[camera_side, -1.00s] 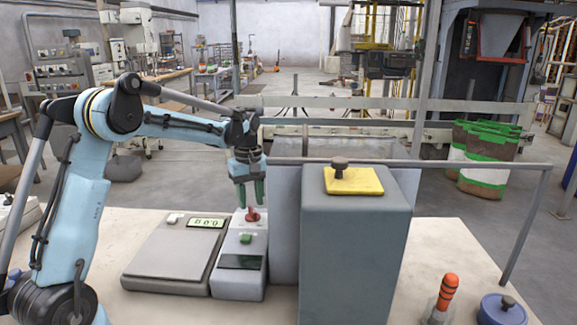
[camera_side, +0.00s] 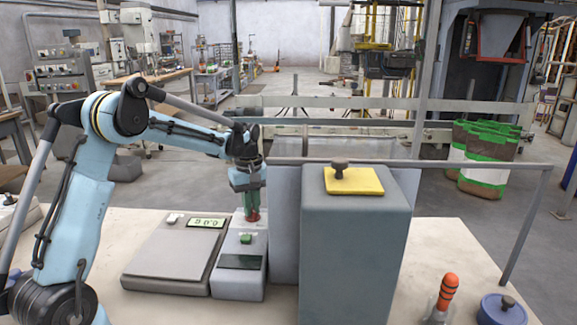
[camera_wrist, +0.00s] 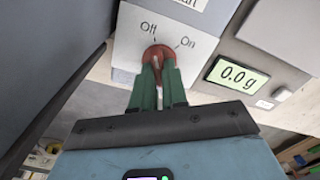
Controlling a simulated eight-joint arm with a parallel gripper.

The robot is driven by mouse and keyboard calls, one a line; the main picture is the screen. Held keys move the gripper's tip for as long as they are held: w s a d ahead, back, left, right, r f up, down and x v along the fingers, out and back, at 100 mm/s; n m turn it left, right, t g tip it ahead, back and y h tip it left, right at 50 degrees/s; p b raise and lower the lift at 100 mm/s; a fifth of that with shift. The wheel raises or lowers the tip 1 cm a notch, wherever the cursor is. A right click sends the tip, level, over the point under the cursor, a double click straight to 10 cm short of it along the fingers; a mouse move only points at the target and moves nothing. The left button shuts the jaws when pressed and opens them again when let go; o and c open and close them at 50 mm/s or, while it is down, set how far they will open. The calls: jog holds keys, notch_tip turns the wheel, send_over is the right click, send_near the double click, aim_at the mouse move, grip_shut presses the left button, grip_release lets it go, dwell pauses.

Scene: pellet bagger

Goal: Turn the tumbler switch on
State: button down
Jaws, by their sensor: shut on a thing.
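The tumbler switch is a red knob (camera_wrist: 158,54) on a light grey box (camera_side: 228,278). In the wrist view, "Off" is printed above left of it and "On" above right. The lever lies between the fingers, and its pointing end is partly hidden, so I cannot tell its setting for sure. The red of the knob also shows in the side view (camera_side: 252,216), under the fingertips. My gripper (camera_wrist: 158,78) has two green fingers closed on the knob; in the side view it points straight down from above (camera_side: 251,208).
A scale (camera_side: 165,260) with a lit display stands left of the switch box; it reads 0.0 g in the wrist view (camera_wrist: 238,76). A tall grey cabinet (camera_side: 355,245) with a yellow plate (camera_side: 354,181) stands close on the right. A metal rail (camera_side: 450,163) runs behind.

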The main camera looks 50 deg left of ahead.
aim_at(253, 208)
jog(key=shift+m, duration=0.3)
jog(key=m, duration=0.5)
jog(key=shift+w, duration=0.1)
jog(key=m, duration=0.6)
jog(key=shift+d, duration=0.15)
jog(key=shift+m, duration=0.3)
jog(key=c, duration=1.2)
grip_release()
jog(key=shift+o, duration=0.2)
notch_tip(253, 208, up, 12)
jog(key=shift+r, duration=0.1)
